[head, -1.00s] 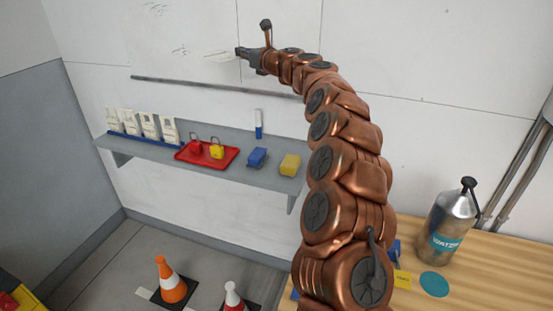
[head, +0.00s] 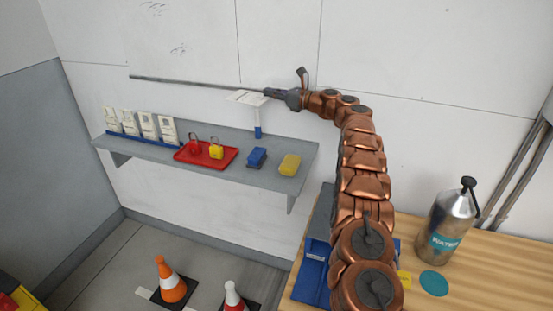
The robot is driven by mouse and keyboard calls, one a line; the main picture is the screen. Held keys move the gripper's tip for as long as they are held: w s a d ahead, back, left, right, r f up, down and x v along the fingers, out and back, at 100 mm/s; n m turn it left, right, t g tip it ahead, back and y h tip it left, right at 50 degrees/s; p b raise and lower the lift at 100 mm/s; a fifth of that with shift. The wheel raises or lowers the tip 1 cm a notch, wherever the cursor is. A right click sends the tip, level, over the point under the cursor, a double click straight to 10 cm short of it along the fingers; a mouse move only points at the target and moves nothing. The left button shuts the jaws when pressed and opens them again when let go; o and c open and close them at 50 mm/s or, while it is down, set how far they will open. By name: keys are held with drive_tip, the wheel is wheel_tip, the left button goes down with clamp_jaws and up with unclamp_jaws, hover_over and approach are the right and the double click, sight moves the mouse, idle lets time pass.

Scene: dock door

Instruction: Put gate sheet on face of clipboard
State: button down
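My gripper (head: 268,94) is shut on a thin white sheet (head: 246,97), which is likely the gate sheet. It holds the sheet by its right edge, roughly level, in the air in front of the wall above the shelf. A blue board (head: 314,280) with a small pale label lies at the left end of the wooden table and may be the clipboard. My arm covers its right part, so I cannot see its whole face. The gripper and sheet are well above it and to its left in the picture.
A metal water bottle (head: 447,225) stands on the table (head: 500,270). Cones stand on the floor.

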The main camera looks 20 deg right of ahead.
drive_tip(key=s+d+f+n+g+y, duration=0.1)
drive_tip(key=s+d+f+g, duration=0.15)
drive_tip(key=d+f, duration=0.2)
hover_over(306, 149)
wheel_tip(306, 149, down, 4)
drive_tip(key=f, duration=0.1)
drive_tip(key=shift+n+y, duration=0.4)
wheel_tip(306, 149, down, 7)
drive_tip(key=b, duration=0.7)
drive_tip(key=shift+w+d+f+b, duration=0.1)
drive_tip(key=shift+b, duration=0.2)
wheel_tip(306, 149, down, 2)
drive_tip(key=shift+f, duration=0.2)
drive_tip(key=c, duration=1.3)
unclamp_jaws()
